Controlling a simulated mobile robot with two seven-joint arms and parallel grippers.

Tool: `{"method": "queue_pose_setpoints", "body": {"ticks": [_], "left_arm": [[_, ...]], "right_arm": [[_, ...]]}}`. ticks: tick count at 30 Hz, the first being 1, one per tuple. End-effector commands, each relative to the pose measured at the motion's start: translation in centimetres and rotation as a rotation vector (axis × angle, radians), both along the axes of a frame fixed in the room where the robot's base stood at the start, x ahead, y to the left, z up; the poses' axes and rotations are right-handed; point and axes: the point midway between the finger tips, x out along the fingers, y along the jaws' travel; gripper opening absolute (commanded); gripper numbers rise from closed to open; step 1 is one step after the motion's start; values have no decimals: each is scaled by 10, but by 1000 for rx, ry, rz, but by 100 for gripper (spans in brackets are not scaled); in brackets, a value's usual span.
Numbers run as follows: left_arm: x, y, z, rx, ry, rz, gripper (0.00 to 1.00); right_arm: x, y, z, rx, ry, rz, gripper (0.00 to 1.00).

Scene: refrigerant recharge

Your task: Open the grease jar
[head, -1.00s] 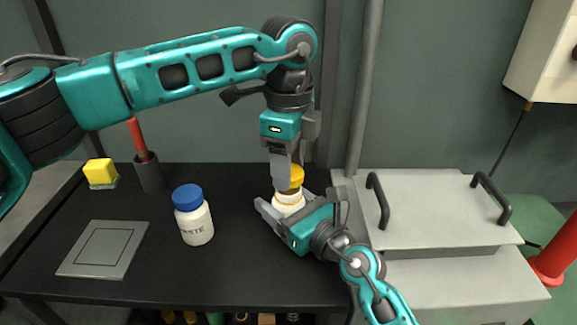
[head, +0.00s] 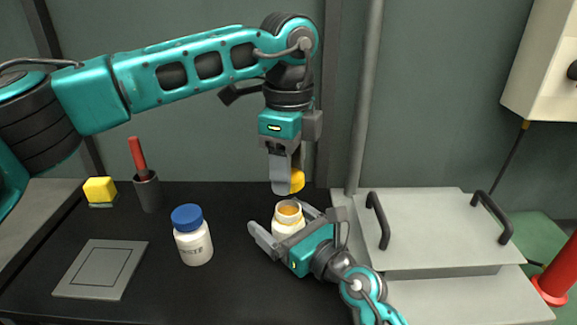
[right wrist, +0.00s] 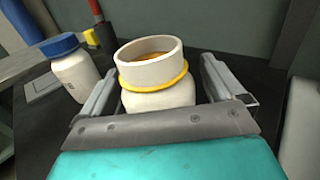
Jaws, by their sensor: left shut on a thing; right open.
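The grease jar (head: 288,217) is a white jar with a yellow ring, standing upright on the dark bench. Its mouth is uncovered and amber grease shows inside; it also shows in the right wrist view (right wrist: 155,78). My left gripper (head: 283,185) is shut on the yellow lid (head: 297,181), holding it above the jar, apart from it. The gripper hides part of the lid. My right gripper (head: 288,219) is open, with its fingers on either side of the jar; in the right wrist view gaps show between the jar and both fingers.
A white jar with a blue lid (head: 193,240) stands left of the grease jar. A grey square plate (head: 100,270), a yellow block (head: 99,190) and a dark cup with a red-handled tool (head: 148,190) are farther left. A grey box with handles (head: 430,230) stands at right.

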Motion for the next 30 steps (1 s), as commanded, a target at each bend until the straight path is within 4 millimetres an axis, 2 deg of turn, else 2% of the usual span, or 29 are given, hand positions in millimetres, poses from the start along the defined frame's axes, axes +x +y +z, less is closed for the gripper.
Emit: {"method": "queue_pose_setpoints", "body": {"ticks": [5,19,24,30], "left_arm": [[0,0,2,0,0,0,15],[0,0,7,0,0,0,15],[0,0,6,0,0,0,15],[0,0,6,0,0,0,15]], "right_arm": [[-8,-7,0,-1,0,-1,96],[-77,-67,-1,-3,1,1,96],[-89,-77,-1,-1,0,0,96],[-91,-79,1,4,0,-2,96]]}}
